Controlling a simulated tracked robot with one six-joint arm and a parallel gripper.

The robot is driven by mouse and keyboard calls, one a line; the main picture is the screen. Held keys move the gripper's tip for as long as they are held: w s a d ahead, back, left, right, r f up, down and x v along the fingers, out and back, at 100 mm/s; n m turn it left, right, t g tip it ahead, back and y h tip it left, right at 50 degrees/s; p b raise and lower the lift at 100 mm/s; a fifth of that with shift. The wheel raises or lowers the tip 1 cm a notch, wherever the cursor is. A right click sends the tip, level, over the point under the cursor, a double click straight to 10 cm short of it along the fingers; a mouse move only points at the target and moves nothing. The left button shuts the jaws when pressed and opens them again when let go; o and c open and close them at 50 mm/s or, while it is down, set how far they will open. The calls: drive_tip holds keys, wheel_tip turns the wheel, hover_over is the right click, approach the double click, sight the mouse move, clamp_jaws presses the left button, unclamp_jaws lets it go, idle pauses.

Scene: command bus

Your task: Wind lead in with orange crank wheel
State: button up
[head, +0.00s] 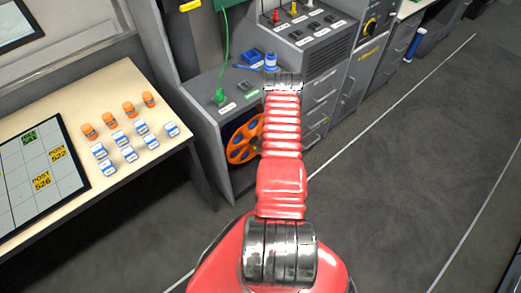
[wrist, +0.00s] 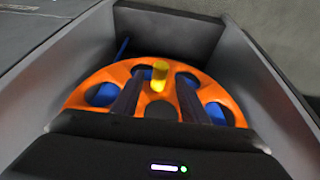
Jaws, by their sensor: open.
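The orange crank wheel (head: 243,138) stands in an open bay of the grey cabinet, partly hidden by my arm in the head view. In the wrist view the wheel (wrist: 88,78) fills the middle, with round holes showing blue behind it. A yellow crank knob (wrist: 160,72) stands out from it. My gripper (wrist: 159,84) is open, its two dark fingers pointing at the wheel. The knob appears between the fingertips; I cannot tell how deep it sits between them. Nothing is held. In the head view my arm hides the gripper.
Grey bay walls (wrist: 258,80) stand close on both sides of the wheel. A green cable (head: 226,55) runs down to the cabinet top. A table (head: 110,75) at left holds orange and blue-white pieces. Dark floor (head: 400,150) at right is clear.

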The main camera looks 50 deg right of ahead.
drive_tip(key=shift+x, duration=1.6)
drive_tip(key=shift+c, duration=0.4)
clamp_jaws()
